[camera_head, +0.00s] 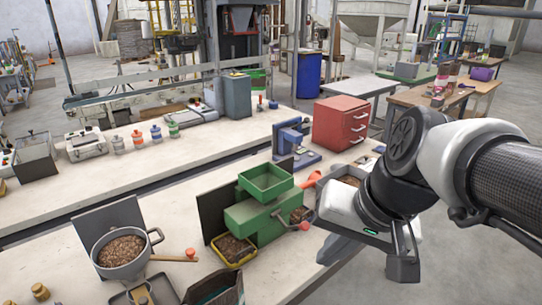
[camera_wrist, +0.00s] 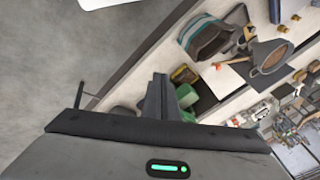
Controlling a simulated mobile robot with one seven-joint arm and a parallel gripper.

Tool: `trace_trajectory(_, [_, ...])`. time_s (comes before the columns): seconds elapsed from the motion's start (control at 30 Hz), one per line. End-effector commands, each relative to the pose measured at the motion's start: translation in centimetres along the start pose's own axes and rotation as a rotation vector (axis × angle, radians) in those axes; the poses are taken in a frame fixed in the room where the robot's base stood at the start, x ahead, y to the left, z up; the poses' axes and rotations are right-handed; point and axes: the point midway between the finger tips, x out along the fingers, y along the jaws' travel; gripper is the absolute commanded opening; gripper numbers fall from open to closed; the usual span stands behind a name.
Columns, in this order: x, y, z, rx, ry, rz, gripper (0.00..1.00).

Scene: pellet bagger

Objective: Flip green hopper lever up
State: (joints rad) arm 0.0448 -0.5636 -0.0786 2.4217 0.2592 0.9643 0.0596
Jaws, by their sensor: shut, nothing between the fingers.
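The green hopper machine (camera_head: 250,222) stands on the near bench, with a square open green hopper (camera_head: 265,181) on top. A lever with a red knob (camera_head: 304,226) sticks out from its right side, slanting slightly down to the right. Another red-orange knob (camera_head: 311,179) shows behind it. My gripper (camera_head: 335,250) is just right of the machine, near the bench edge, apart from the lever knob. In the wrist view, its fingers (camera_wrist: 157,95) are together and empty. A green part of the machine (camera_wrist: 188,96) shows right beside them; the lever is not clear there.
A yellow tray of pellets (camera_head: 232,250) sits before the machine. A pot of pellets (camera_head: 122,252) and a wooden-handled tool (camera_head: 175,258) lie to the left. A blue device (camera_head: 292,140) and red drawer cabinet (camera_head: 340,124) stand behind. Open floor (camera_wrist: 45,65) lies beyond the bench edge.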

Motion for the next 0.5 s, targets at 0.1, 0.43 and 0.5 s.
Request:
trace_trajectory(0.1, [4.7,0.1,-0.5,0.226,-0.092,-0.106,0.00])
trace_trajectory(0.43, [16.2,6.4,-7.0,1.318,-0.315,-0.480,0.00])
trace_trajectory(0.5, [17.5,8.6,-8.6,1.508,-0.336,-0.557,0.00])
